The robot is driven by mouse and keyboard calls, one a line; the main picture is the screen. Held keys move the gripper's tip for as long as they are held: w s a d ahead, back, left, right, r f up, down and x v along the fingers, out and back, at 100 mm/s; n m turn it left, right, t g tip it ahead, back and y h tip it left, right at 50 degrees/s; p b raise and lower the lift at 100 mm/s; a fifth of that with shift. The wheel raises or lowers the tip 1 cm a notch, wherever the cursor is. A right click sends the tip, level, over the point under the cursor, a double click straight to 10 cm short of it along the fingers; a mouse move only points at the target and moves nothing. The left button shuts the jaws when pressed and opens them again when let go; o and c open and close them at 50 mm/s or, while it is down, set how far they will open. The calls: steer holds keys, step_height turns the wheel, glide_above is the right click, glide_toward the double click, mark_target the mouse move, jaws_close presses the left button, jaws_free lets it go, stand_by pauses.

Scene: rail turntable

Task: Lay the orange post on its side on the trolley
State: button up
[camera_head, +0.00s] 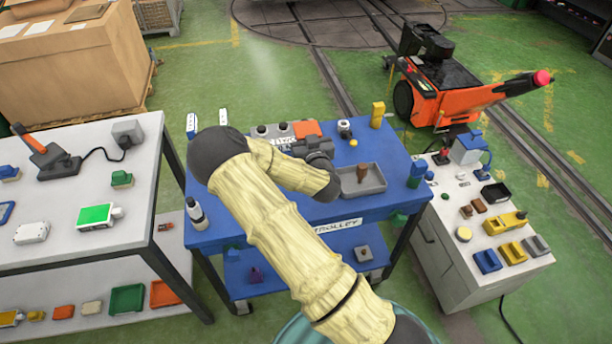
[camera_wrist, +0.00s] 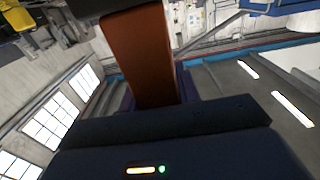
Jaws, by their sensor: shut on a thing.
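The blue trolley (camera_head: 222,217) stands in the middle of the head view, with a label on its front edge. My gripper (camera_head: 314,146) is low over its top, towards the back. In the wrist view an orange-brown post (camera_wrist: 142,55) is clasped between the dark jaws of my gripper (camera_wrist: 140,62). An orange block (camera_head: 306,129) beside the jaws in the head view looks like the same post, partly hidden by my gripper. I cannot tell whether it touches the trolley top.
A grey tray (camera_head: 374,184) with a brown peg (camera_head: 362,172) is right of my gripper. A bottle (camera_head: 197,213) is at the left edge. A white table and a cabinet flank the trolley.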

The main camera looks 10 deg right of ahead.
step_height(320, 180, down, 4)
steer(key=shift+f+p, duration=0.15)
steer(key=shift+p, duration=0.2)
steer(key=shift+w+f, duration=0.2)
steer(key=shift+f, duration=0.35)
steer(key=shift+s+d, duration=0.1)
steer(key=shift+s, duration=0.1)
steer(key=shift+a+f+p, duration=0.15)
steer(key=shift+f+p, duration=0.05)
steer(key=shift+f, duration=0.7)
steer(key=shift+a+f+p, duration=0.1)
steer(key=shift+f+p, duration=0.1)
steer(key=shift+f, duration=0.7)
steer(key=shift+d+f, duration=0.15)
steer(key=shift+f, duration=0.15)
steer(key=shift+f, duration=0.1)
steer(key=o, duration=1.1)
steer(key=shift+c, duration=0.2)
